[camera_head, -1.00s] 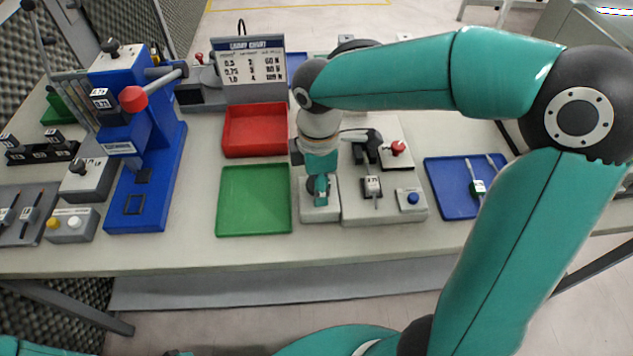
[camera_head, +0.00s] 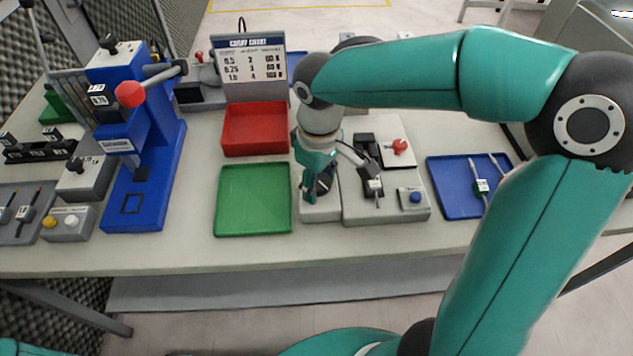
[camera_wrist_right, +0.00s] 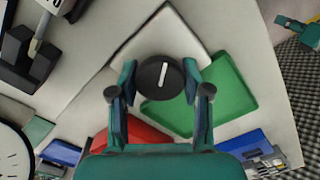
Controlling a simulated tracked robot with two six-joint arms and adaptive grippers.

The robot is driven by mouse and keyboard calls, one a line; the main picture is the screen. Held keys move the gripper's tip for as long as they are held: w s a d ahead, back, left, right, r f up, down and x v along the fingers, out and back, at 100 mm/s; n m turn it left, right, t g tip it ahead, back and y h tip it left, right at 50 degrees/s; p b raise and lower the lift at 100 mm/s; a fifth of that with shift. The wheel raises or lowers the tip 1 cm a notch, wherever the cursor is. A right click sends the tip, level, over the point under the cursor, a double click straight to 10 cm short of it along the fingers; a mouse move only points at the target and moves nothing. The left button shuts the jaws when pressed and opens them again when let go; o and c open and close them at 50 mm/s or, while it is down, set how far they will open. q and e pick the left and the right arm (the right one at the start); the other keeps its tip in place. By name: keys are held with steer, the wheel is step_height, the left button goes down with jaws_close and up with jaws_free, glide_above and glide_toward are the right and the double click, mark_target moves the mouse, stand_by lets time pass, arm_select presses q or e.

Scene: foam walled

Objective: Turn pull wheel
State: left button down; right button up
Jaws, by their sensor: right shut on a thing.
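The pull wheel is a round black knob with a white line (camera_wrist_right: 160,77), on a pale block. In the head view the wheel (camera_head: 324,183) is partly hidden by my right gripper (camera_head: 316,182). In the wrist view my right gripper (camera_wrist_right: 159,78) points down at the wheel, one fingertip on each side, and is shut on its rim. The white line runs nearly up and down in that view. A teal part of my own body (camera_wrist_right: 297,28) shows past the table edge; it may be my left gripper, and its jaws are unclear.
A green tray (camera_head: 226,229) lies left of the wheel's block, a red tray (camera_head: 229,148) behind it. A panel with a red knob (camera_head: 399,146) and a blue button (camera_head: 415,197) stands right of the wheel. A blue press (camera_head: 152,150) stands at the left.

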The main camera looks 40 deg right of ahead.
mark_target(318, 181)
steer(key=m, duration=0.5)
steer(key=shift+w+r+b, duration=0.1)
steer(key=shift+w+b, duration=0.1)
steer(key=shift+b, duration=0.1)
stand_by(0.4)
steer(key=o, duration=1.2)
steer(key=shift+s, duration=0.1)
step_height(318, 181, up, 12)
steer(key=shift+f, duration=0.1)
